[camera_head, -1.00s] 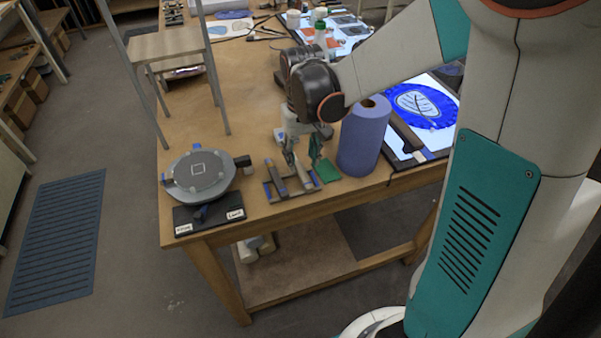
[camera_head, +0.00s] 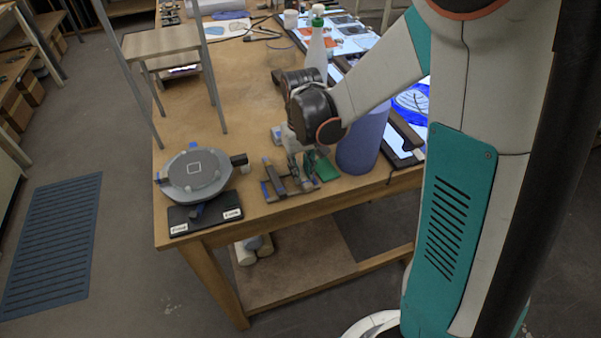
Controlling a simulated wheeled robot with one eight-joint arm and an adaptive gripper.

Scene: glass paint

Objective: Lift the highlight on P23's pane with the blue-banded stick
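My gripper (camera_head: 303,176) points down at the right side of a small rack of sticks (camera_head: 268,196) near the table's front edge. The fingers are small and overlap the sticks, so I cannot tell whether they are open or shut on one. Blue patches show on the rack, but I cannot make out which stick has the blue band. A pane with blue paint (camera_head: 408,101) lies on the lit panel at the right, partly hidden by my arm. No P23 label is readable.
A blue-violet roll (camera_head: 361,145) stands right of my gripper, close to a green pad (camera_head: 326,170). A grey round turntable (camera_head: 194,174) and a black labelled tray (camera_head: 204,219) are at the left. A white bottle (camera_head: 317,52) stands behind my arm.

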